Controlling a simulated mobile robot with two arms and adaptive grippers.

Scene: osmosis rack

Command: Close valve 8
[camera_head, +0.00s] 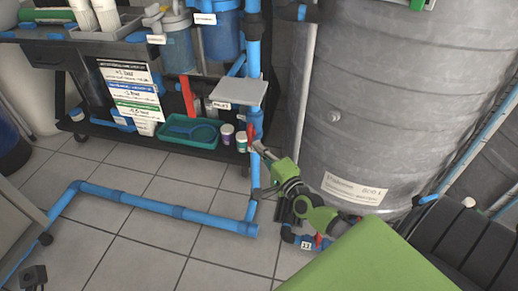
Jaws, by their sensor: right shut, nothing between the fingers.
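A small white label (221,105) hangs on the blue pipework; its text is too small to read surely, so I cannot tell whether it marks valve 8. A red valve handle (250,135) shows on the vertical blue pipe, below a grey plate (239,92). My right gripper (257,147) is shut and empty, its tips at or right beside this red handle; I cannot tell whether they touch it. My left gripper is not in view.
A large grey tank (400,90) stands close on the right. Blue floor pipe (155,205) runs across the tiles. A green tray (190,141) and small jars (227,135) sit on the rack's low shelf. A label 11 (305,244) is near my arm.

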